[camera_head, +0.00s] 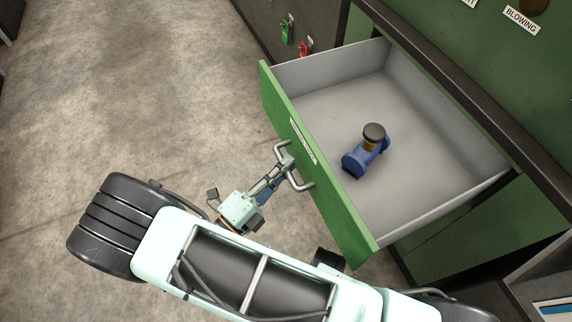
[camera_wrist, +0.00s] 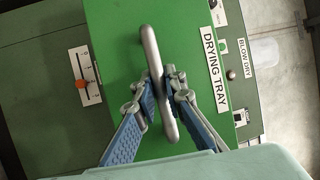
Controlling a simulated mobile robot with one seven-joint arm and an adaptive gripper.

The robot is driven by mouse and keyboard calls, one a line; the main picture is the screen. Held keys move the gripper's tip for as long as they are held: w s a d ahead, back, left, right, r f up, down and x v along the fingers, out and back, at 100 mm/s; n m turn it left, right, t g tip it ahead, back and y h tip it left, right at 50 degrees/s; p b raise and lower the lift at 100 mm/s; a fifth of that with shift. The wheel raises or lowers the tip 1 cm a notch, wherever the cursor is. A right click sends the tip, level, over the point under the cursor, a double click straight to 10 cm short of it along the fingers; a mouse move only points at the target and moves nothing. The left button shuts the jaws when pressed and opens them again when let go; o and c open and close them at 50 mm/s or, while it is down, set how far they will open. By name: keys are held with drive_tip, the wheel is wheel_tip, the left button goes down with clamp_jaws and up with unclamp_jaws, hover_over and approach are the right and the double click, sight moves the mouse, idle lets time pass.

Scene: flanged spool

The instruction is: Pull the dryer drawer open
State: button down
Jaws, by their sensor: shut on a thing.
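The dryer drawer (camera_head: 312,165) has a green front and grey inner walls, and it stands well out from the green cabinet in the head view. Its front is labelled "DRYING TRAY" in the wrist view (camera_wrist: 190,60). A grey bar handle (camera_wrist: 151,57) is fixed to the front; it also shows in the head view (camera_head: 299,184). My gripper (camera_head: 285,164) is at the handle, and in the wrist view its two blue-padded fingers (camera_wrist: 160,92) are shut on the bar, one on each side. A blue flanged spool (camera_head: 360,159) with a brown and black top lies inside the drawer.
The green cabinet (camera_head: 470,60) with a "BLOWING" label stands behind the drawer. Bare concrete floor (camera_head: 150,80) lies left of the drawer.

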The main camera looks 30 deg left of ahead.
drive_tip(key=c, duration=2)
unclamp_jaws()
drive_tip(key=shift+o, duration=0.2)
drive_tip(key=v, duration=1.2)
